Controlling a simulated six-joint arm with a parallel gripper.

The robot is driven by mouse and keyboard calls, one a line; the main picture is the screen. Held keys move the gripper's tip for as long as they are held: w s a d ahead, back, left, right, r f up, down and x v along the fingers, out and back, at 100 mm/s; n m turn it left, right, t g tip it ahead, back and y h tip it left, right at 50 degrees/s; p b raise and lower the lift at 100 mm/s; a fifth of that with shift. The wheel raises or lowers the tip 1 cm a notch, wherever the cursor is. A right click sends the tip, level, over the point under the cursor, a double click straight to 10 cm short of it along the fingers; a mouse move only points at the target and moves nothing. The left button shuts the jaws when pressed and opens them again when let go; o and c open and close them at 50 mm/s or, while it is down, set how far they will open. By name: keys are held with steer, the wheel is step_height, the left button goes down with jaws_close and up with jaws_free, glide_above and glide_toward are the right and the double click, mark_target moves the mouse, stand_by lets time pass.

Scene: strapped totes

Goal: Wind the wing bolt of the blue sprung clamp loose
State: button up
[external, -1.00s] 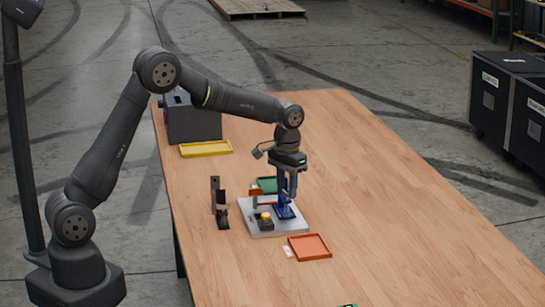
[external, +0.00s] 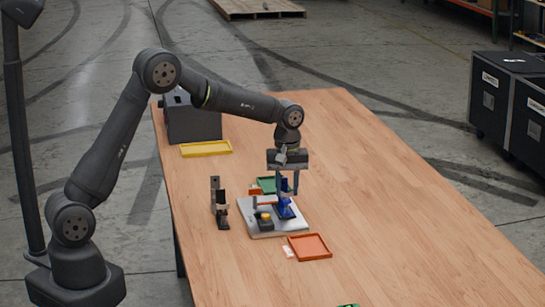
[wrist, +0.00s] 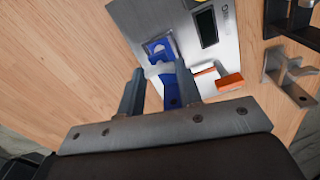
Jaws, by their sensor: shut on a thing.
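The blue sprung clamp (external: 286,211) stands upright on the pale plate (external: 262,229). It also shows in the wrist view (wrist: 172,92), beyond and between my fingers. My gripper (external: 289,190) points straight down over the clamp, with its fingers on either side of the clamp's top. It is shut on the wing bolt there. The bolt is mostly hidden by the fingers, and its wings are hard to make out in either view.
The plate also carries an orange-handled part (wrist: 230,81) and a black box with a yellow top (external: 264,222). A black bracket (external: 220,205) stands left of it. Green (external: 268,184), orange (external: 310,247) and yellow (external: 206,149) trays lie around. The table's right side is clear.

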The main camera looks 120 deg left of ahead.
steer(key=shift+n, duration=0.8)
steer(key=o, duration=1)
steer(key=shift+r, duration=0.1)
step_height(320, 180, up, 17)
steer(key=shift+r, duration=0.15)
